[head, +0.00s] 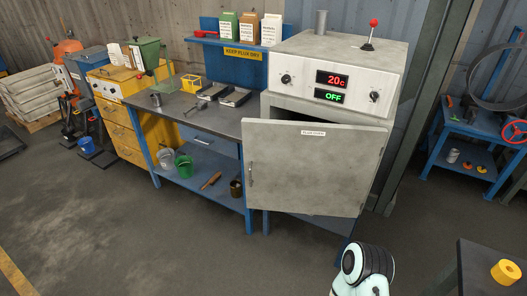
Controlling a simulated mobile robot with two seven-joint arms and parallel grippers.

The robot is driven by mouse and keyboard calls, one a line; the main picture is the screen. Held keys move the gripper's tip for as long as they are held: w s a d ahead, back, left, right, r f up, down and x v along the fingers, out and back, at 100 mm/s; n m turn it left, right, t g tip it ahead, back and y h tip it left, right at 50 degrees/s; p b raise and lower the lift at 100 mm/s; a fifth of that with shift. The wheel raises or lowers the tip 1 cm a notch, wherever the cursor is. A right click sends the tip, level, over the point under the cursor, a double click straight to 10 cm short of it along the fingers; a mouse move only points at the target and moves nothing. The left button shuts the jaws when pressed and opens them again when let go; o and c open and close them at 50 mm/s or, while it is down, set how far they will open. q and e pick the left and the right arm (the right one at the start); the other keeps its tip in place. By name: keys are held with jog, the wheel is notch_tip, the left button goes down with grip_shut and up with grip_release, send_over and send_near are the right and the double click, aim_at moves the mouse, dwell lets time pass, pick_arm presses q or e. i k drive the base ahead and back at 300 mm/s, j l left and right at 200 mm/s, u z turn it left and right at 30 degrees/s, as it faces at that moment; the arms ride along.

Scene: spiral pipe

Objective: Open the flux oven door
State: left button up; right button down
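The grey flux oven (334,54) stands at the centre right, with red "20c" and green "OFF" displays on its front panel. Its grey door (312,172), with a small "FLUX OVEN" label, stands partly open. The door's left edge, which has a slim handle (250,174), is swung out toward me; its right edge stays near the oven body. A dark gap shows above the door, and the door hides most of the inside. A white and black part of my arm shows at the bottom edge, below the door. No fingertips of either gripper are in view.
A blue workbench (200,122) with trays and buckets stands left of the oven. A blue shelf stand (465,133) is at the right. A dark table (480,276) with a yellow roll (506,272) is at the lower right. The floor in front left is clear.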

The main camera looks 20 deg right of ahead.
aim_at(295, 167)
jog(key=i+j+z, duration=0.1)
jog(key=z, duration=0.25)
jog(key=i+j+z, duration=0.2)
jog(key=z, duration=0.2)
jog(key=i+j+z, duration=0.2)
jog(key=z, duration=0.15)
jog(key=i+j+z, duration=0.15)
jog(key=j, duration=0.15)
jog(key=i+j+z, duration=0.15)
jog(key=j, duration=0.2)
jog(key=i+j+z, duration=0.1)
jog(key=j, duration=0.25)
jog(key=i+j, duration=0.1)
jog(key=j, duration=0.3)
jog(key=i+j, duration=0.15)
jog(key=j, duration=0.2)
jog(key=i+j, duration=0.1)
jog(key=j, duration=0.3)
jog(key=i+j+z, duration=0.1)
jog(key=j, duration=0.25)
jog(key=i+j, duration=0.1)
jog(key=j, duration=0.3)
